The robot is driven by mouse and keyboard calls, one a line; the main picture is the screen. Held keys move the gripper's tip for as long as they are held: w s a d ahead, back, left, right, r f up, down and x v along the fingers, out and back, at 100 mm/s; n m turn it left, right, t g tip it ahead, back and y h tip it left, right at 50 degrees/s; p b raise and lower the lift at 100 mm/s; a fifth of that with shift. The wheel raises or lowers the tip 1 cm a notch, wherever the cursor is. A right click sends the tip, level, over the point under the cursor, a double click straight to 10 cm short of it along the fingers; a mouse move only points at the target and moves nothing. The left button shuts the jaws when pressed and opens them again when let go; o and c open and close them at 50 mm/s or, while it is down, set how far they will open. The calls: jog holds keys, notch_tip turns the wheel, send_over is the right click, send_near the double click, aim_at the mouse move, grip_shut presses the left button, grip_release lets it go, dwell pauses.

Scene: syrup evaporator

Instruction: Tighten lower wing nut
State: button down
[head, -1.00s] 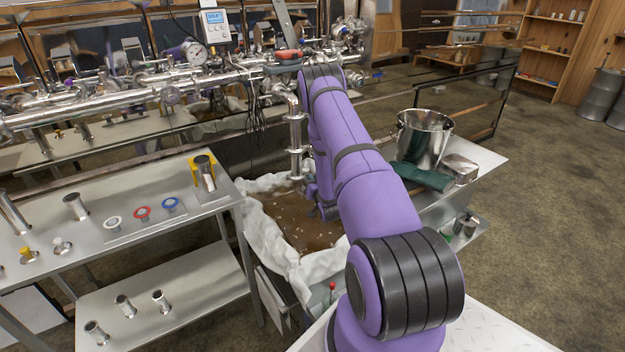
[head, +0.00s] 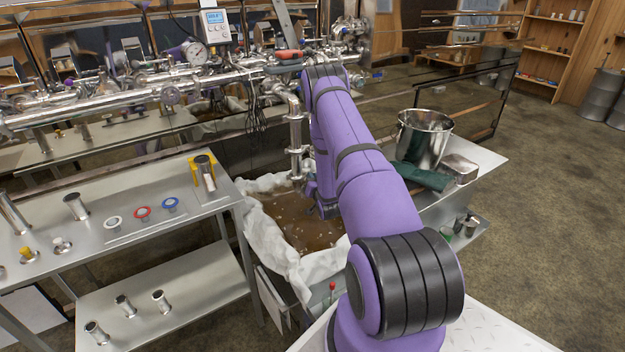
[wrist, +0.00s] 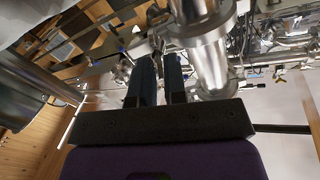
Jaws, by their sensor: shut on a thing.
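The steel vertical pipe (head: 296,135) hangs from the pipework over the cloth-lined pan, with clamped joints along it. In the wrist view the pipe (wrist: 212,58) stands just right of the fingers. My gripper (wrist: 158,62) has its two dark fingers close together beside the pipe. A small metal piece, apparently the lower wing nut (wrist: 157,42), is between the fingertips, mostly hidden by them. In the head view my arm hides the fingertips and the nut. The nut's turn and how tight it is cannot be seen.
The pan's white cloth (head: 262,225) surrounds brown liquid below the pipe. A steel bench (head: 110,255) with fittings and gaskets stands left. A steel pot (head: 423,138) and green cloth (head: 420,176) are on the right-hand table. Horizontal pipework (head: 120,98) runs behind.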

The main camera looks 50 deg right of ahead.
jog(key=shift+f+m, duration=0.4)
jog(key=shift+m, duration=4.85)
jog(key=shift+f+m, duration=0.4)
jog(key=shift+m, duration=4.9)
jog(key=shift+f+m, duration=0.4)
jog(key=shift+m, duration=4.85)
jog(key=shift+a, duration=0.1)
jog(key=c, duration=1.5)
grip_release()
